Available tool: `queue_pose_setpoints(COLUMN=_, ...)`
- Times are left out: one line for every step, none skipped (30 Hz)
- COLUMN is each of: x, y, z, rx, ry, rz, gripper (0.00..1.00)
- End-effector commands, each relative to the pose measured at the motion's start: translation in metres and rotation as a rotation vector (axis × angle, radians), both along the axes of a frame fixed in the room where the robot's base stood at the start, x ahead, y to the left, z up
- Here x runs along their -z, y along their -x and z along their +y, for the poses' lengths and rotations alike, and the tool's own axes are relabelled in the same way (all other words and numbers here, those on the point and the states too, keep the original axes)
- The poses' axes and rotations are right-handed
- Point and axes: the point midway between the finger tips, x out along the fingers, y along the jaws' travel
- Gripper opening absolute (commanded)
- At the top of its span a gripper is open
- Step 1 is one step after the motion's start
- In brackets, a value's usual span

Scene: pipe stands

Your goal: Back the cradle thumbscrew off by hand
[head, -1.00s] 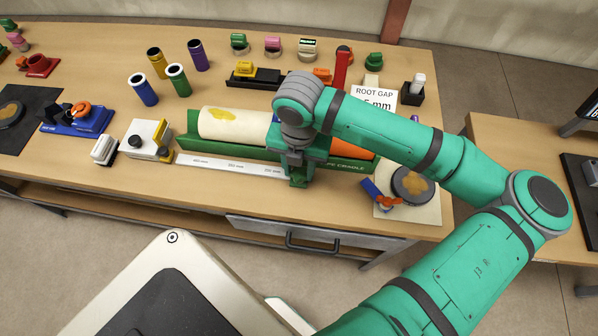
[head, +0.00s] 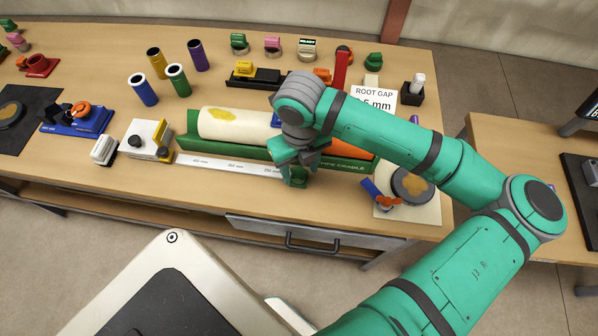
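The green pipe cradle (head: 222,151) lies along the middle of the bench. It holds a cream pipe (head: 232,125) with a yellow patch and an orange pipe (head: 351,147) to its right. My gripper (head: 294,176) points down at the cradle's front side, near the right end of the white ruler. My wrist and gripper body cover this part of the cradle. The thumbscrew cannot be made out, and the fingertips are too small and hidden to show whether they are open or shut.
A white ruler (head: 228,166) lies before the cradle. A root gap sign (head: 374,98) and a red upright (head: 341,70) stand behind my arm. A square board with a dark disc (head: 411,184) is at right. Colored tubes (head: 178,80) stand behind left. The bench's front strip is clear.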

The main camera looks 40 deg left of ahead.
Motion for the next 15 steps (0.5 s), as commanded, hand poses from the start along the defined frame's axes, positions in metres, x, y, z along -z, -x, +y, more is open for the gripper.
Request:
queue_pose_setpoints(x=0.0, y=0.0, z=0.0, rx=0.0, ry=0.0, rz=0.001, gripper=0.49)
queue_pose_setpoints(x=0.0, y=0.0, z=0.0, rx=0.0, ry=0.0, rz=0.001, gripper=0.49)
queue_pose_setpoints(x=0.0, y=0.0, z=0.0, rx=0.0, ry=0.0, rz=0.001, gripper=0.49)
queue_pose_setpoints(x=-0.001, y=0.0, z=0.0, rx=0.0, ry=-0.001, rz=0.001, gripper=0.49)
queue_pose_setpoints(x=-0.003, y=0.0, z=0.001, rx=0.0, ry=-0.001, rz=0.001, gripper=0.49)
queue_pose_setpoints(x=-0.006, y=0.0, z=0.001, rx=0.0, ry=-0.002, rz=0.0, gripper=0.49)
queue_pose_setpoints(x=-0.009, y=0.0, z=0.001, rx=0.0, ry=-0.002, rz=0.0, gripper=0.49)
queue_pose_setpoints(x=-0.012, y=0.001, z=0.001, rx=0.0, ry=-0.002, rz=0.001, gripper=0.49)
queue_pose_setpoints(x=-0.016, y=0.0, z=0.001, rx=0.0, ry=-0.002, rz=0.0, gripper=0.49)
queue_pose_setpoints(x=-0.019, y=0.0, z=0.001, rx=0.001, ry=-0.003, rz=0.0, gripper=0.49)
queue_pose_setpoints(x=-0.022, y=0.0, z=0.001, rx=0.0, ry=-0.002, rz=-0.001, gripper=0.49)
queue_pose_setpoints(x=-0.026, y=0.001, z=0.001, rx=0.001, ry=-0.001, rz=0.001, gripper=0.49)
queue_pose_setpoints(x=-0.03, y=0.0, z=0.001, rx=0.001, ry=-0.002, rz=0.0, gripper=0.49)
queue_pose_setpoints(x=-0.033, y=0.0, z=0.001, rx=0.001, ry=-0.002, rz=0.0, gripper=0.49)
queue_pose_setpoints(x=-0.036, y=0.001, z=0.001, rx=0.001, ry=-0.002, rz=0.0, gripper=0.49)
